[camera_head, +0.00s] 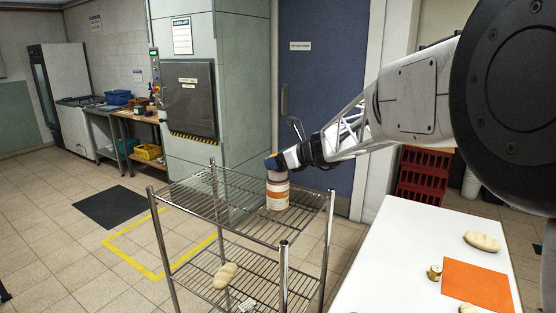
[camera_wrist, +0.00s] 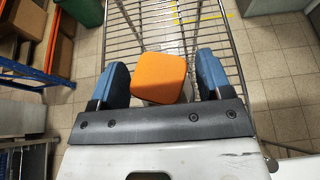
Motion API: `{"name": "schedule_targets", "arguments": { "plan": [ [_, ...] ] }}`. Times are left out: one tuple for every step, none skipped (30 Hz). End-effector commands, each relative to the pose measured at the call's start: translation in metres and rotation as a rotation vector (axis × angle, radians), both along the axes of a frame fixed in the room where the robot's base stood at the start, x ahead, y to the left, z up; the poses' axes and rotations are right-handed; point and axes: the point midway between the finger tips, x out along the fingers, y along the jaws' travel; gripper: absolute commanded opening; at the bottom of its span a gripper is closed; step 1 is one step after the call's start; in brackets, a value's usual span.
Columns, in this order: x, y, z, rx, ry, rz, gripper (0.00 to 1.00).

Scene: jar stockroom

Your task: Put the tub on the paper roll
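A tub with an orange, rounded-square top (camera_wrist: 160,77) lies between my gripper's blue fingers in the wrist view. In the head view its pale side (camera_head: 277,176) shows just below my gripper (camera_head: 274,163). It appears to rest on a white cylinder with an orange band, probably the paper roll (camera_head: 277,198), which stands upright on the rack's top shelf. In the wrist view my gripper (camera_wrist: 163,78) is open, with a gap between each finger and the orange top. The contact between tub and roll is too small to make out clearly.
The wire rack (camera_head: 210,190) has free room on its top shelf left of the stack. A pale bread-like loaf (camera_head: 225,275) lies on its lower shelf. A white table (camera_head: 400,250) at right holds an orange mat (camera_head: 475,284), another loaf (camera_head: 482,242) and a small jar (camera_head: 434,273).

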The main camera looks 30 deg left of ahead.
Motion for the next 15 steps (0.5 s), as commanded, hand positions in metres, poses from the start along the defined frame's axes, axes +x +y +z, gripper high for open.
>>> {"name": "schedule_targets", "arguments": {
  "plan": [
    [0.0000,0.0000,0.0000,0.000,0.000,0.000,0.76],
    [0.0000,0.0000,0.0000,0.000,0.000,0.000,0.76],
    [0.0000,0.0000,0.0000,0.000,0.000,0.000,0.76],
    [0.0000,0.0000,0.0000,0.000,0.000,0.000,0.76],
    [0.0000,0.0000,0.0001,0.000,0.000,0.000,0.76],
    [0.0000,-0.0001,0.0001,0.000,0.000,0.000,0.76],
    [0.0000,-0.0001,0.0001,0.000,0.000,0.000,0.76],
    [0.0000,-0.0001,0.0001,0.000,0.000,0.000,0.76],
    [0.0000,-0.0001,0.0004,0.000,0.000,0.000,0.76],
    [0.0000,0.0000,0.0008,0.000,0.000,0.000,0.76],
    [0.0000,0.0000,0.0013,0.000,-0.001,0.000,0.76],
    [0.0000,-0.0001,0.0024,0.000,-0.001,0.000,0.76],
    [0.0000,-0.0001,0.0035,0.000,-0.001,0.000,0.76],
    [0.0000,-0.0011,0.0041,0.000,-0.001,0.000,0.76],
    [0.0000,-0.0034,0.0051,0.000,-0.001,0.000,0.76]
  ]
}}
